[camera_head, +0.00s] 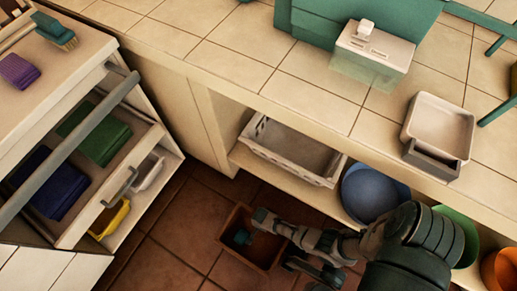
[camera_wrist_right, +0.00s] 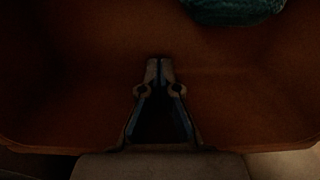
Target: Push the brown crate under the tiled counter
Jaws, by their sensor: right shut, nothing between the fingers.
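The brown crate (camera_head: 236,262) sits on the tiled floor in front of the open shelf of the tiled counter (camera_head: 312,70). A teal item (camera_head: 241,237) lies inside the crate; part of it shows at the top of the right wrist view (camera_wrist_right: 232,8). My right gripper (camera_head: 262,217) reaches in from the lower right, over the crate. In the right wrist view its fingers (camera_wrist_right: 160,66) are shut and empty, with the brown crate surface (camera_wrist_right: 70,90) around them. My arm hides part of the crate's right side. My left gripper is not in view.
A white basket (camera_head: 290,150), a blue bowl (camera_head: 372,190), a green bowl (camera_head: 458,232) and an orange bowl (camera_head: 500,270) stand along the counter's lower shelf. A drawer cabinet (camera_head: 75,165) stands at left. Floor tiles (camera_head: 175,235) left of the crate are clear.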

